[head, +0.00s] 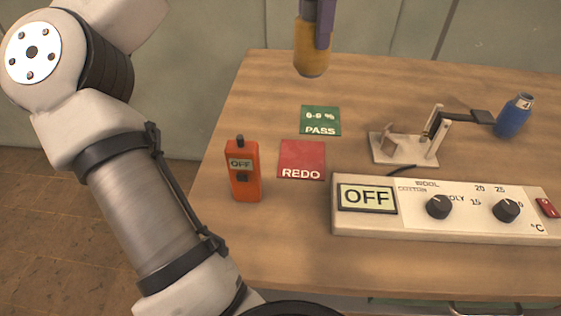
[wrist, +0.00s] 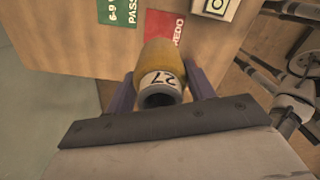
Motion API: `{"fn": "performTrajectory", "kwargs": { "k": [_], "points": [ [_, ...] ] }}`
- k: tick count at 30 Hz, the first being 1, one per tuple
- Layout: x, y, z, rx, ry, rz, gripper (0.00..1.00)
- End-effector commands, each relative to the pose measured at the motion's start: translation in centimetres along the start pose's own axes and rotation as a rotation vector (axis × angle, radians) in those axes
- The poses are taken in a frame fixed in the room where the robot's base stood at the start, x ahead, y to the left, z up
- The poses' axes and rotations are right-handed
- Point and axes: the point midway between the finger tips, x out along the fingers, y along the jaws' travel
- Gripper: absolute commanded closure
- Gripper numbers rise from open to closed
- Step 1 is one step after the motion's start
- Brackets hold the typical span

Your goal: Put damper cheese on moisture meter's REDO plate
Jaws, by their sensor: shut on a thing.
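A yellow yarn cheese (head: 311,50) hangs from my gripper (head: 317,14) above the back part of the table. In the wrist view the cheese (wrist: 165,57) sits between the two purple fingers (wrist: 160,88), with the number 27 on its end. The red REDO plate (head: 302,160) lies bare on the table, nearer the front than the cheese; the wrist view shows part of it (wrist: 166,24). The moisture meter (head: 345,222) is a long cream box whose display reads OFF. A blue cheese (head: 513,118) labelled 4 stands at the right.
The green PASS plate (head: 320,119) lies bare just behind REDO. A small stand with posts and a black lever (head: 407,148) is to the right. The table's (head: 265,90) back left is clear.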

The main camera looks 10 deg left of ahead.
Motion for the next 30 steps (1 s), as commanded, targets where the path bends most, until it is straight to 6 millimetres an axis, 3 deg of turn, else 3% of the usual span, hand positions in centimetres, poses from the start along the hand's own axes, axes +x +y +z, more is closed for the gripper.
{"fn": "performTrajectory", "kwargs": {
  "k": [5, 18, 30],
  "points": [
    [2.4, 0.0, 0.0, 0.011, -0.001, -0.004, 0.75],
    [13.4, -0.1, 0.0, 0.007, 0.0, -0.002, 0.75],
    [17.5, -0.1, 0.0, 0.007, 0.0, -0.002, 0.75]
  ]
}}
